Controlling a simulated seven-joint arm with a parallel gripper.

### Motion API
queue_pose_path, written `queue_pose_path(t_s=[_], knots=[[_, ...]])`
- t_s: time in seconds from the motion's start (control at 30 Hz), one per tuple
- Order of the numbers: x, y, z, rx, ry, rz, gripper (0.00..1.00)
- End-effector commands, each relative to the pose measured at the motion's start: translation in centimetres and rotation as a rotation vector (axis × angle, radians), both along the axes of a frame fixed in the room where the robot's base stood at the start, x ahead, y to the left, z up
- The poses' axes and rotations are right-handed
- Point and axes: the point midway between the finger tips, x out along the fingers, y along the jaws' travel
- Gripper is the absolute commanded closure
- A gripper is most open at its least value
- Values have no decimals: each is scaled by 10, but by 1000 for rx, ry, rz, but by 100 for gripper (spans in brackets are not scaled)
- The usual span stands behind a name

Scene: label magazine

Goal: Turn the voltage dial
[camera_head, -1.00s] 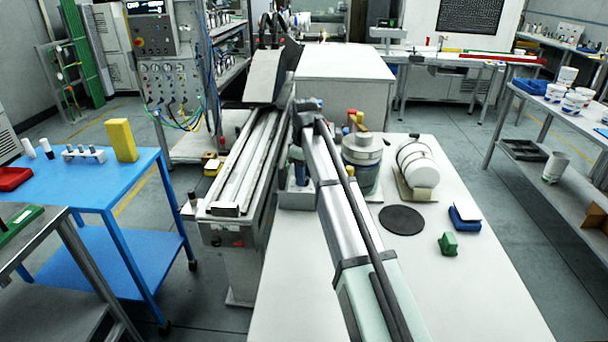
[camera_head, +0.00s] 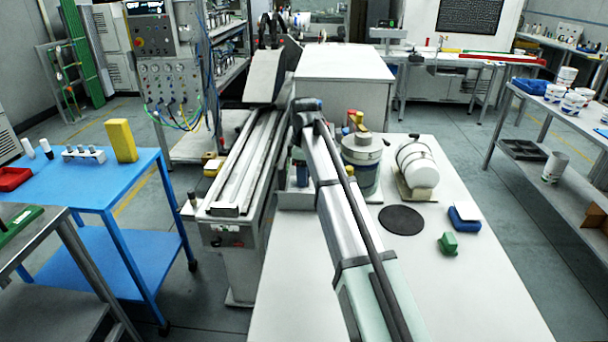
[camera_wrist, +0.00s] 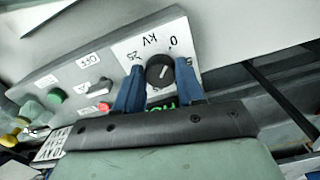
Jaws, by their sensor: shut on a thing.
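The voltage dial is a round black knob (camera_wrist: 160,71) with a white pointer line, on a white plate marked "0", "25" and "kV" in the wrist view. My gripper (camera_wrist: 160,84) has its two blue fingers on either side of the dial and is shut on it. The pointer slants between the left and right fingers; its exact reading is hard to tell. A green lit display (camera_wrist: 186,105) shows partly behind the fingers. In the head view my arm hides the dial and its surroundings.
On the same panel are a toggle switch (camera_wrist: 100,86), a green button (camera_wrist: 55,97) and a red button (camera_wrist: 104,107), left of the dial. On the white table are a black disc (camera_head: 401,220), a white roll (camera_head: 418,165) and a green block (camera_head: 448,244).

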Motion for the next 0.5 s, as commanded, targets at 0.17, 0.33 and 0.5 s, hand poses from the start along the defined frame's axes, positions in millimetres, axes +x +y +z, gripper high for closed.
queue_pose_path(t_s=[0.17, 0.33, 0.5], knots=[[0, 0, 0, 0, -1, 1, 48], [0, 0, 0, 0, 0, 0, 37], [0, 0, 0, 0, 0, 0, 37]])
